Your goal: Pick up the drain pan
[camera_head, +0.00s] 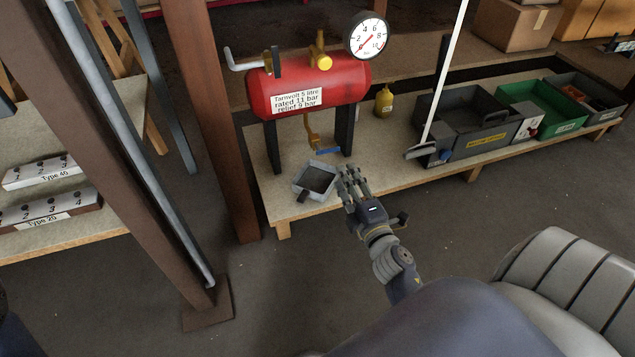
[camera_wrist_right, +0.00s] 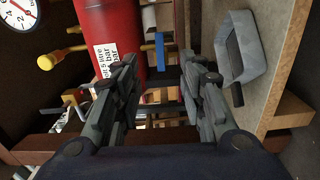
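The drain pan (camera_head: 316,180) is a small pale grey tray with a dark inside and a dark tab at its near side. It sits near the front edge of the bench, below the red tank. My right gripper (camera_head: 352,174) is just right of the pan. In the right wrist view the pan (camera_wrist_right: 256,62) lies right of the gripper (camera_wrist_right: 160,62). The fingers are spread apart with nothing between them, and the pan is outside them. My left gripper is not in view.
The red tank (camera_head: 299,92) stands on black legs behind the pan, with a gauge (camera_head: 368,36) and a blue-handled drain valve (camera_head: 326,150) below. A brown post (camera_head: 215,120) rises at left.

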